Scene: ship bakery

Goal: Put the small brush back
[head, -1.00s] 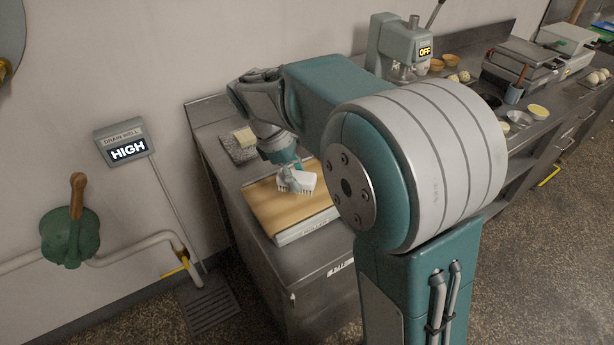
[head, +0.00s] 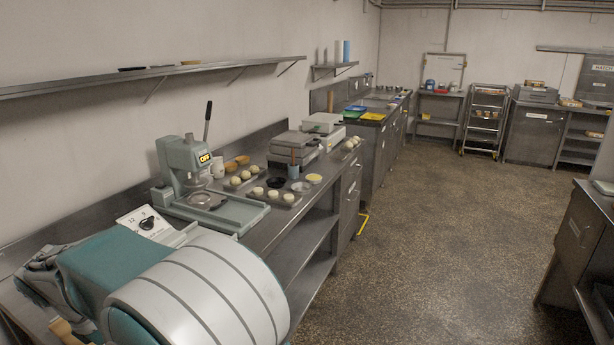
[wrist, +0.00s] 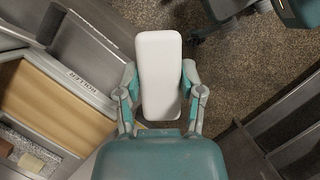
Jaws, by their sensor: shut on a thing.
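My gripper (wrist: 160,82) is shut on a white, rounded, block-like brush (wrist: 159,60) in the wrist view. Its smooth white back faces the camera and its bristles are hidden. The brush is held over the gap beside the bench, with the speckled floor below. The wooden board (wrist: 50,105) in its metal frame lies to the left of the gripper.
In the head view, a bench (head: 262,238) runs along the wall. It carries a green press (head: 187,165) marked OFF, dough balls, small bowls and a blue cup (head: 293,171) with a brown handle in it. Speckled floor (head: 440,220) is open to the right.

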